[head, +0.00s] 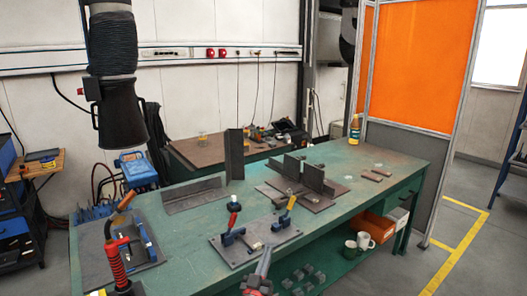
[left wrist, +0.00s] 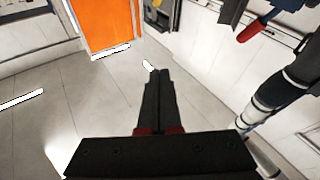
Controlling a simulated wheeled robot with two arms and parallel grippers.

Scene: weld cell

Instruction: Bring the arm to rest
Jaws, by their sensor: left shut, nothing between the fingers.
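My left gripper (head: 265,258) shows at the bottom middle of the head view, in front of the green workbench (head: 190,240). Its fingers are together, with nothing between them. My right gripper is in neither view.
A clamp plate (head: 245,257) with red and yellow handles lies just beyond my left gripper. Upright dark plates (head: 315,177) stand farther back on the bench. A red ribbed handle (head: 117,265) rises at left. Mugs (head: 365,241) sit on the lower shelf.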

